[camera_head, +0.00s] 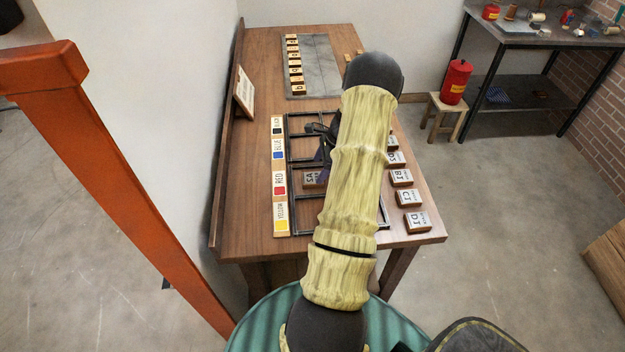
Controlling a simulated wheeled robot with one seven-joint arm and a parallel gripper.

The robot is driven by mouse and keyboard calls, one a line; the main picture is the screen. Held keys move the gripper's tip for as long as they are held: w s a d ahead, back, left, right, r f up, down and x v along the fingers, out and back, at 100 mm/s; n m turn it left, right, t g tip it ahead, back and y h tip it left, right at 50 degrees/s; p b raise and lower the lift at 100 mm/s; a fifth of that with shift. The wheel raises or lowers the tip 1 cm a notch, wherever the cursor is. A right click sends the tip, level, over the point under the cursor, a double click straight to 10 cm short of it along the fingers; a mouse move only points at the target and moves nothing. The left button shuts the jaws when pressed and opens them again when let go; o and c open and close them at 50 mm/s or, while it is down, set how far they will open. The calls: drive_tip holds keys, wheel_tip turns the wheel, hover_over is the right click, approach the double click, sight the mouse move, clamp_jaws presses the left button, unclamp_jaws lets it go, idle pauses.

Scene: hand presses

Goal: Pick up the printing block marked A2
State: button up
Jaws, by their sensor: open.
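A block (313,178) lies inside the black metal frame on the table, just left of my arm. The mark on its pale top may be A2, but it is too small to read surely. My gripper (319,139) is the dark shape over the frame, beyond this block and partly hidden by my arm. Its jaws are open, and I see nothing held in them. More blocks stand in a column right of my arm; the nearest look marked D1 (413,221), C1 (408,197) and B1 (401,177). The farther marks are unclear.
The black frame (288,150) is divided into compartments, partly hidden by my arm. A colour strip (280,208) with black, blue, red and yellow runs along its left. A grey slab (318,62) with several small blocks lies at the back. A sign (244,92) stands at the left edge.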

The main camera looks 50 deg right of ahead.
sight(313, 177)
drive_tip(key=shift+p+x, duration=0.8)
drive_tip(key=shift+x, duration=1.8)
drive_tip(key=shift+w+d, duration=0.1)
drive_tip(key=shift+d, duration=0.05)
drive_tip(key=c, duration=1.1)
drive_tip(key=shift+r, duration=0.1)
wheel_tip(313, 177, up, 10)
drive_tip(key=b, duration=0.1)
drive_tip(key=shift+b, duration=0.4)
